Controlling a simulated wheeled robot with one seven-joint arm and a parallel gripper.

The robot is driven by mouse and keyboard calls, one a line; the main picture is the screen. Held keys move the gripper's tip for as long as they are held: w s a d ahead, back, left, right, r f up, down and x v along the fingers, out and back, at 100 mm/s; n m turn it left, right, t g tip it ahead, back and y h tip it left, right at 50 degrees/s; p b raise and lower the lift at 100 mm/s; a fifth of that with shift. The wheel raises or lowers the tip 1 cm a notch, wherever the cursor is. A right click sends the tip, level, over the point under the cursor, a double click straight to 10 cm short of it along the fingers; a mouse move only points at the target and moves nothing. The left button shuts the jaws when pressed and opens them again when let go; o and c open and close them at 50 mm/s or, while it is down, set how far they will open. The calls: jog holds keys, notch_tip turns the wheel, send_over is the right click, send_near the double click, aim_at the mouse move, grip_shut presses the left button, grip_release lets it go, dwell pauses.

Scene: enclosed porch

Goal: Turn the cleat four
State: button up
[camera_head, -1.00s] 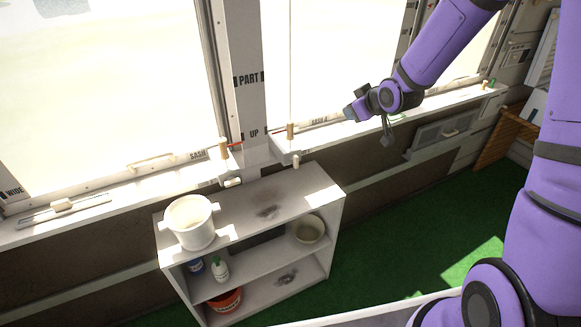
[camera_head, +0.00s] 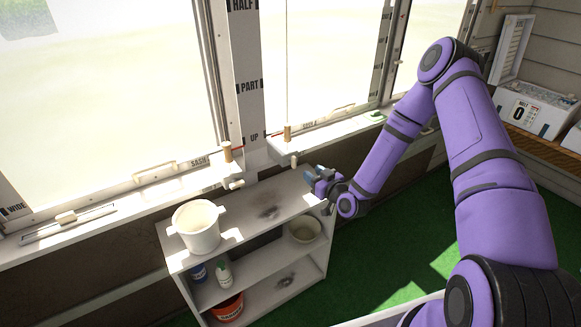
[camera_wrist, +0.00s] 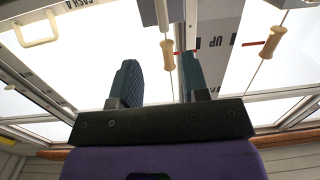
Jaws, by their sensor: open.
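A small pale cleat (camera_head: 294,160) sticks out under the sill of the right window, below a wooden cord pull (camera_head: 287,133). A second pale cleat (camera_head: 236,184) sits under the left window's sill. My gripper (camera_head: 313,178) is open and empty, a little right of and below the right cleat, apart from it. In the wrist view my two fingers (camera_wrist: 158,78) are spread. A pale peg (camera_wrist: 162,14), apparently the right cleat, stands beyond them at the top edge, roughly in line with the gap. The cord pull (camera_wrist: 167,55) shows between the fingers.
A grey shelf unit (camera_head: 245,230) stands below the sill, with a white pot (camera_head: 197,226) on top and a bowl (camera_head: 303,230) and bottles lower down. The post (camera_head: 249,90) carries the marks HALF, PART and UP. Green floor lies open to the right.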

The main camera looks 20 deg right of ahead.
aim_at(295, 163)
jog(key=shift+m+t, duration=0.3)
jog(key=shift+t, duration=0.1)
jog(key=x, duration=0.3)
jog(key=f+x, duration=0.1)
jog(key=x, duration=0.6)
jog(key=shift+s+a+f, duration=0.1)
jog(key=shift+a+f, duration=0.1)
jog(key=shift+a, duration=0.1)
grip_shut()
